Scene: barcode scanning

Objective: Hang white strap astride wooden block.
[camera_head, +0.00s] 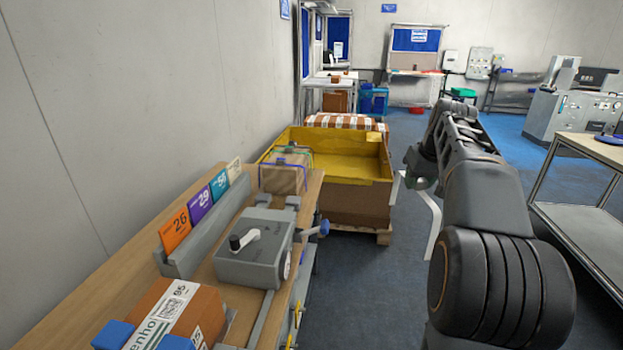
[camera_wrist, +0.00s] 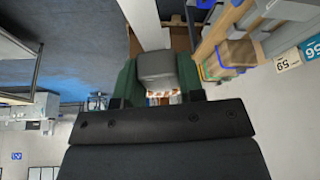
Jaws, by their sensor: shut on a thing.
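My gripper (camera_head: 415,172), at the right in the head view, is shut on the white strap (camera_head: 435,220), a thin bent strip hanging below it. In the wrist view, a grey, shaded part of the strap (camera_wrist: 157,70) lies between the green fingers, and a paler length (camera_wrist: 140,20) extends past them. The wooden block (camera_head: 283,172) sits at the far end of the bench, with a green and a blue band on it. It also shows in the wrist view (camera_wrist: 235,55), to the right of the fingers. The strap is apart from the block.
The wooden bench (camera_head: 80,290) bears a grey vise-like device (camera_head: 252,250), numbered cards (camera_head: 198,207) and a brown labelled box (camera_head: 180,310). A yellow-lined crate (camera_head: 350,165) stands behind the bench. Blue floor lies open below my gripper. A table (camera_head: 590,150) is at the right.

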